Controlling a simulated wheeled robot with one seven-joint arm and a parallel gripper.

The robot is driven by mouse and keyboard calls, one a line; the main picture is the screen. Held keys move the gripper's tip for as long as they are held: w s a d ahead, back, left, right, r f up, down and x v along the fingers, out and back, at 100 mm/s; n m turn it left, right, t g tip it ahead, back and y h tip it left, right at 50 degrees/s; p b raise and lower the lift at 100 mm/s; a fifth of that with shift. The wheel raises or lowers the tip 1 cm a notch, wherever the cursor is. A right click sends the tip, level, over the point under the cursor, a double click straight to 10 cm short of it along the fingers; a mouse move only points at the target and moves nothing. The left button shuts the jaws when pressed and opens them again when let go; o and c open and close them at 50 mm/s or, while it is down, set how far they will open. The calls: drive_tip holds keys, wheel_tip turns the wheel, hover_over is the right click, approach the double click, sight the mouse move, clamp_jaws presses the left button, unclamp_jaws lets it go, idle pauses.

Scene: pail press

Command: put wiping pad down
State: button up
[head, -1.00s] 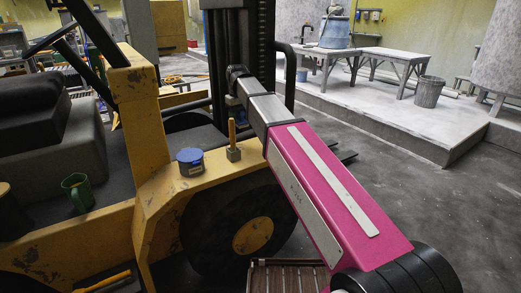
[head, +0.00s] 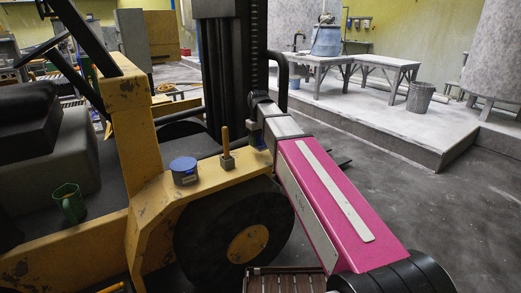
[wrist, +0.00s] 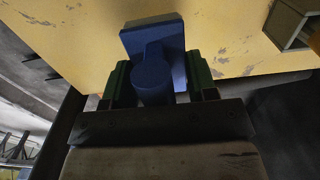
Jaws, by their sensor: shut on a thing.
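The wiping pad is blue, with a flat plate and a round grip (wrist: 153,78), in the middle of the wrist view. My gripper (wrist: 160,76) has green fingers on either side of the pad's grip and is shut on it. The pad is over the yellow fender (wrist: 85,35) of a forklift-like vehicle; I cannot tell whether it touches. My fingers are mostly hidden there.
On the yellow fender stand a blue-lidded tin (head: 184,171) and a grey block with a wooden handle (head: 227,158). A green mug (head: 69,203) stands left by the seat. The vehicle's black mast (head: 222,70) rises behind. Open floor lies to the right.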

sight(261, 149)
drive_tip(key=shift+d+f, duration=0.35)
drive_tip(key=shift+d, duration=0.1)
drive_tip(key=shift+f, duration=1.75)
drive_tip(key=o, duration=0.8)
drive_tip(key=shift+o, duration=0.2)
drive_tip(key=shift+f, duration=0.1)
drive_tip(key=r, duration=1)
drive_tip(key=shift+a+r, duration=0.2)
drive_tip(key=shift+r, duration=0.15)
